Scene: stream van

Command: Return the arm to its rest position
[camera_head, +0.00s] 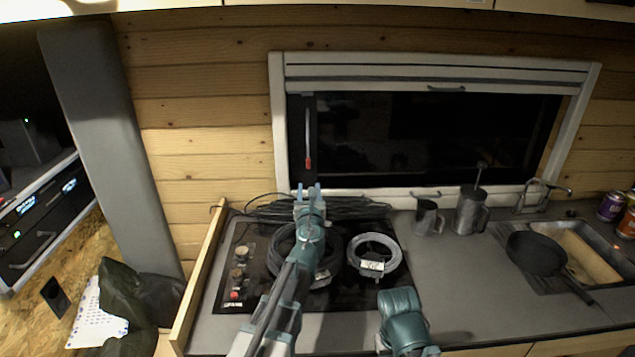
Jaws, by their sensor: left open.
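My left arm reaches forward from the bottom centre over the black stove top. Its gripper (308,190) is open, with its two fingertips apart and pointing toward the window, and nothing shows between them. A grey cable coil (391,254) with a white label lies on the stove to the right of the arm. Part of my right arm shows at the bottom, right of centre. Its gripper is not in view.
Loose black cables (350,208) lie along the back of the counter. Two metal jugs stand by the window (430,130), the larger jug (468,212) on the right. A black pan (535,254) rests by the sink. A wooden side board (195,290) edges the stove. The counter (450,270) is clear mid-right.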

